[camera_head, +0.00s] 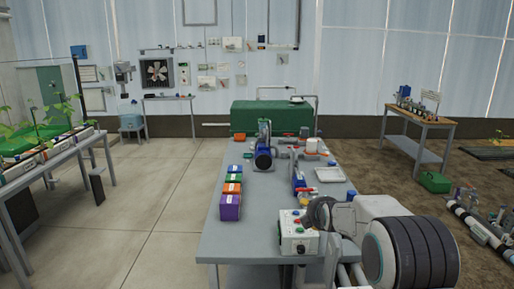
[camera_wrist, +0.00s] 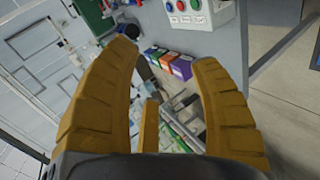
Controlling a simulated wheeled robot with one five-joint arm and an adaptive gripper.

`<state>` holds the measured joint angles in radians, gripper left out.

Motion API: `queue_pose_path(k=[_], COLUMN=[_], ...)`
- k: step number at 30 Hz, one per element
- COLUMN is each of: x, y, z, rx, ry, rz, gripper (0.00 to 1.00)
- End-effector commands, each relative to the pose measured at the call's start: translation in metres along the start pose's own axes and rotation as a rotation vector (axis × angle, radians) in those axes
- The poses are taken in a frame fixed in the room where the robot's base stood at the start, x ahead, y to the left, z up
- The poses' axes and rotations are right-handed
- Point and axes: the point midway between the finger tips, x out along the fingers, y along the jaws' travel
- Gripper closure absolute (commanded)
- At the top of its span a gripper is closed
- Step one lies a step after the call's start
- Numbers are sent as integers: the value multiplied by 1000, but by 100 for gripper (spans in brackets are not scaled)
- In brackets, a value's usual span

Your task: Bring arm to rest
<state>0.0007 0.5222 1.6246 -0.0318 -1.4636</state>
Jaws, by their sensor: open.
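In the head view my arm is folded at the lower right, beside the front right corner of the grey table (camera_head: 240,245). My gripper's fingers cannot be made out in the head view.
A white control box (camera_head: 298,238) with buttons stands at the table's near edge, close to my arm. Coloured boxes (camera_head: 231,200) line the left edge. A blue pump (camera_head: 263,157) and a white tray (camera_head: 329,175) stand farther back. The floor (camera_head: 150,210) at left is clear.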

Motion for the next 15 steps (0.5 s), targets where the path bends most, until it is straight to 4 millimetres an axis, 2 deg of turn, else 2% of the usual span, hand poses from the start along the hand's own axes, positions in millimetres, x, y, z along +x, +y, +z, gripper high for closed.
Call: queue_pose_path(k=[1, 8, 11, 15], x=[-26, -131, -177, -240], y=[0, -38, -62, -103], z=[0, 4, 7, 12], rx=[74, 449, 611, 832], ry=[-4, -68, -115, -200], rz=[-28, -194, -259, -341], gripper=[44, 44, 44, 44])
